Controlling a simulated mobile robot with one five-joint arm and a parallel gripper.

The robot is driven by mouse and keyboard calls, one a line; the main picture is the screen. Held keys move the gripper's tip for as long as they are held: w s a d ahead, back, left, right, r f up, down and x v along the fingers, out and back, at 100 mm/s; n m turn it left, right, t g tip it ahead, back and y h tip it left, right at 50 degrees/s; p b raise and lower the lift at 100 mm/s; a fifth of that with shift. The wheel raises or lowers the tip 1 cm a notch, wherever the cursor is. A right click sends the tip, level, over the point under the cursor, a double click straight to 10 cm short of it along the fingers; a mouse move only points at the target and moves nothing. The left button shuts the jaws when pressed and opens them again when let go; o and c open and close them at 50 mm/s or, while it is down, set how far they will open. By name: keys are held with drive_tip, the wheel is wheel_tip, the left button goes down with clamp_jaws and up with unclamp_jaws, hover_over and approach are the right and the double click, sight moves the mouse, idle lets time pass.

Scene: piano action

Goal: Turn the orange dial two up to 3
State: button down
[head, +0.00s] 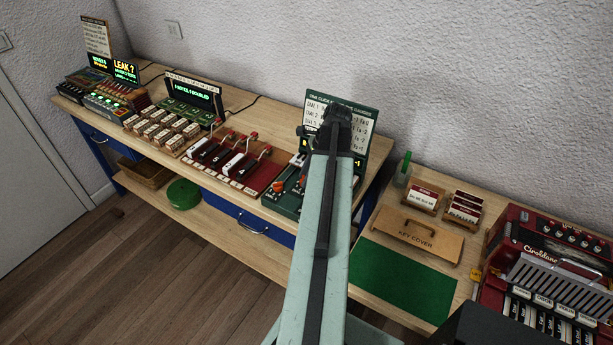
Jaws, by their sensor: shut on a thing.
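A dark green dial box (287,201) stands at the right part of the long wooden bench. An orange knob (277,186) shows on its left side, and its pointer position is too small to read. A smaller orange-red part shows further right, at the edge of my arm. A green-framed sign (368,112) with lines about dials stands behind the box, partly covered by my arm.
Left of the dial box stands a red board (232,165) with black and white levers. On the right bench are a wooden key cover (417,236), card holders, a green mat (400,281) and a red accordion (555,250). The floor in front is clear.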

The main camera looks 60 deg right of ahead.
drive_tip(key=shift+n, duration=0.4)
drive_tip(key=c, duration=1.3)
unclamp_jaws()
drive_tip(key=shift+c, duration=0.2)
drive_tip(key=shift+r, duration=0.1)
drive_tip(key=p+v, duration=0.7)
drive_tip(key=shift+d+r, duration=0.2)
drive_tip(key=shift+r, duration=0.05)
drive_tip(key=shift+s, duration=0.1)
